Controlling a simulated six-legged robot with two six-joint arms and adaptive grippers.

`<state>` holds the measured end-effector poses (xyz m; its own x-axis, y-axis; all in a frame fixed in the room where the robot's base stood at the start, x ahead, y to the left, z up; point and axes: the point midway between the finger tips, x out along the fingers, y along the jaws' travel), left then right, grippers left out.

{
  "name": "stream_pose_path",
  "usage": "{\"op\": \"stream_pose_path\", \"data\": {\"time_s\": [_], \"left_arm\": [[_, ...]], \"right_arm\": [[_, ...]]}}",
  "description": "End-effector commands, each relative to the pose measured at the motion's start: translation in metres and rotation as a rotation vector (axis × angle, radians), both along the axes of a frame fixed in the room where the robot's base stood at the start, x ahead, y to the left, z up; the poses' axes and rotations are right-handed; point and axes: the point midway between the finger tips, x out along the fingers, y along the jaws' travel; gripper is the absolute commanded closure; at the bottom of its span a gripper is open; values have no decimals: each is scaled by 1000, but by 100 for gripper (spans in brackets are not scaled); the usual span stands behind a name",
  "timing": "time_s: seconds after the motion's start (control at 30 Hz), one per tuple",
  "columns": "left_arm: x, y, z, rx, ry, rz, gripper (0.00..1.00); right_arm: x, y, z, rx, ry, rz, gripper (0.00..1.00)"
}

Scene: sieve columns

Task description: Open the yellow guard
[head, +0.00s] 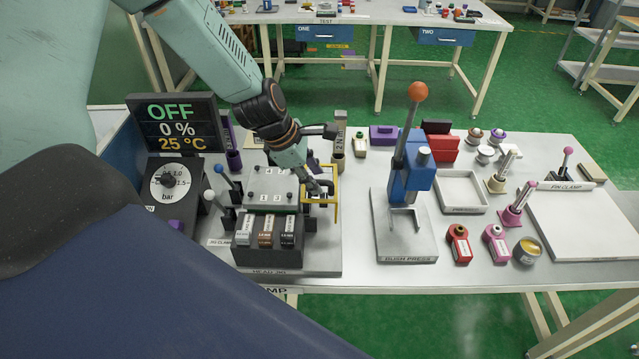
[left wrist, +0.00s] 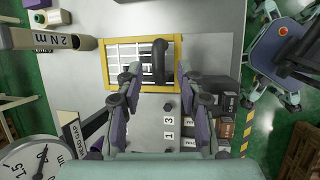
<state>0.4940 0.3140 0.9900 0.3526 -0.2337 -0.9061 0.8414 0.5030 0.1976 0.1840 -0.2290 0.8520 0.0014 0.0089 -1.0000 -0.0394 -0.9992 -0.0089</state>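The yellow guard (head: 337,206) is a yellow frame on the right side of the clamp unit in the head view. In the left wrist view the guard (left wrist: 104,62) is a rectangular frame around a pale grid, with a dark handle (left wrist: 160,60) at its right side. My left gripper (head: 318,188) is at the guard, partly covering it in the head view. In the left wrist view the left gripper (left wrist: 158,72) is open, one finger on each side of the handle, with gaps visible. Whether it touches the handle I cannot tell. My right gripper is in neither view.
The clamp unit (head: 272,188) with labelled blocks stands left of the guard. A blue press (head: 405,180) with an orange-knobbed lever stands to the right. A grey post marked 2 Nm (head: 339,140) stands behind. The display (head: 175,123) reads OFF.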

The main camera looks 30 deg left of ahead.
Motion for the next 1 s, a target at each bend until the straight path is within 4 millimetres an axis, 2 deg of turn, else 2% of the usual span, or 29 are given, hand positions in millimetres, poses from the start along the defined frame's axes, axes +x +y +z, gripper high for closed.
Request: {"op": "stream_pose_path", "data": {"time_s": [0.03,0.1,0.43,0.87,1.0], "left_arm": [[0,0,-7,0,-1,1,62],[0,0,-10,0,-1,1,62],[-3,1,-9,0,-1,3,63],[-2,1,-9,0,-2,4,100],[-2,1,-9,1,-3,3,100]], "right_arm": [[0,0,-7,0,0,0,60],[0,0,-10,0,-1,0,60],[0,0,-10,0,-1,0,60],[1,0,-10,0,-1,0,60],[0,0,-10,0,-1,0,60]]}}
